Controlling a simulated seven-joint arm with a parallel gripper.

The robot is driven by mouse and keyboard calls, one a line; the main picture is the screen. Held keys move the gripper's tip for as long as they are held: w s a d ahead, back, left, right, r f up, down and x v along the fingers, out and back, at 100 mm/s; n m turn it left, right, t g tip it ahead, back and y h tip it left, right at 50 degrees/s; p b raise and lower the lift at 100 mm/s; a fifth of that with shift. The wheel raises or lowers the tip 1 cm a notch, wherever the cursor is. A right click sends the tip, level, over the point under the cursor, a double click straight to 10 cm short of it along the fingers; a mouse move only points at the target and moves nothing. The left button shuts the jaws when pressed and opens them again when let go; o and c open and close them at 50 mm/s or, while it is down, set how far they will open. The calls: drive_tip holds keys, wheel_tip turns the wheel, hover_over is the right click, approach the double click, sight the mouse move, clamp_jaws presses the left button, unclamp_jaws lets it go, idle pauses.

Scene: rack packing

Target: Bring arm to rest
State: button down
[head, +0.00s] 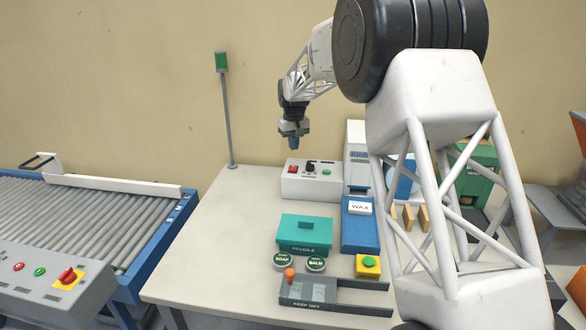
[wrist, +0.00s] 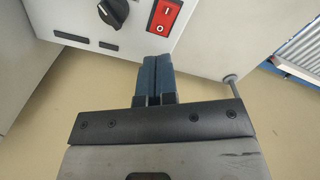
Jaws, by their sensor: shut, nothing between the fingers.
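My gripper (head: 294,143) hangs pointing down at the back of the table, in front of the wall in the head view. My arm covers part of the right side of the table in the head view.
The table (head: 215,245) holds a teal FRAGILE box (head: 305,232), SOAP (head: 283,262) and BALM (head: 316,265) tins, a KEEP DRY rack (head: 330,296), a yellow button box (head: 368,266) and a WAX box (head: 360,208). A roller conveyor (head: 90,215) stands left. The table's left part is clear.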

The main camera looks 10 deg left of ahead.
drive_tip(key=shift+r, duration=0.15)
drive_tip(key=s+d+r+m, duration=0.1)
drive_tip(key=s+d+r, duration=0.3)
drive_tip(key=s+d, duration=0.4)
drive_tip(key=s+d+r+m+t, duration=0.1)
drive_tip(key=s+d+r, duration=0.45)
drive_tip(key=s, duration=0.45)
drive_tip(key=s+d+r+m, duration=0.1)
drive_tip(key=s+d+r, duration=0.3)
drive_tip(key=s+d, duration=0.45)
drive_tip(key=s+d+f+m, duration=0.1)
drive_tip(key=s+d+f, duration=0.1)
drive_tip(key=s, duration=0.9)
drive_tip(key=s+d+f+m+t, duration=0.1)
drive_tip(key=s+d+f, duration=0.2)
drive_tip(key=s, duration=0.8)
drive_tip(key=s+d+f+m, duration=0.1)
drive_tip(key=s+d, duration=0.5)
drive_tip(key=s, duration=0.6)
drive_tip(key=shift+f+t, duration=0.3)
drive_tip(key=shift+f, duration=0.45)
